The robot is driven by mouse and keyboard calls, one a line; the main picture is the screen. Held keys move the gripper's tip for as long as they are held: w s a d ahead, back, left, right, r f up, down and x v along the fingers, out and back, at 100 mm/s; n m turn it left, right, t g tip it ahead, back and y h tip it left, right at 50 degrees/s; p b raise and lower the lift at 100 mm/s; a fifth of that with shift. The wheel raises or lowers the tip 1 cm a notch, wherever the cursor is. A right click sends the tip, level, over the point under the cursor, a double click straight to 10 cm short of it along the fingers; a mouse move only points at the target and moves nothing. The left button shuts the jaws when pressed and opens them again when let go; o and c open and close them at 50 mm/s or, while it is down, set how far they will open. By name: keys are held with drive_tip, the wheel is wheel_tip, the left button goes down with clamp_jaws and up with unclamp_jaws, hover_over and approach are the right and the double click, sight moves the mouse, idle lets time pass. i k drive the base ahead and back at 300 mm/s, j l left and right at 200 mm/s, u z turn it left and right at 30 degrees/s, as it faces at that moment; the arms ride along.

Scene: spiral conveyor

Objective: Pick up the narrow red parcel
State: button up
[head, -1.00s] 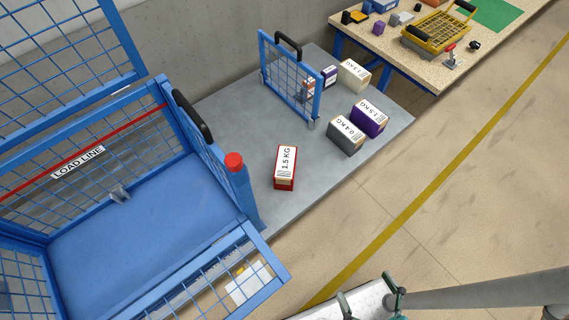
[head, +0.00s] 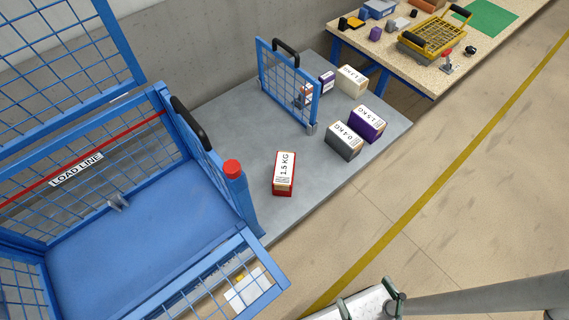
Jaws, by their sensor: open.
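The narrow red parcel (head: 284,174) lies on the grey platform, near the blue cage. Its white top label reads 1.5 KG, and red shows along its sides and lower end. My gripper (head: 368,299) is at the bottom edge of the head view, partly cut off. Its jaws are open and apart from the parcel, with the parcel up and to the left of it. No object shows between the fingers.
A blue mesh cage (head: 150,235) with a red-capped post stands left of the parcel. A blue mesh panel (head: 288,85) stands behind it. A grey parcel (head: 343,149), a purple parcel (head: 374,128) and a cream parcel (head: 351,80) sit to the right. A workbench (head: 360,50) is beyond.

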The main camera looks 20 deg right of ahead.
sight(284, 165)
drive_tip(key=k+l+u, duration=0.15)
drive_tip(key=l+u, duration=0.2)
drive_tip(key=k+l+u, duration=0.25)
drive_tip(key=l+u, duration=0.15)
drive_tip(key=l, duration=0.15)
drive_tip(key=k+l+u, duration=0.35)
drive_tip(key=i+l, duration=0.05)
drive_tip(key=i, duration=0.05)
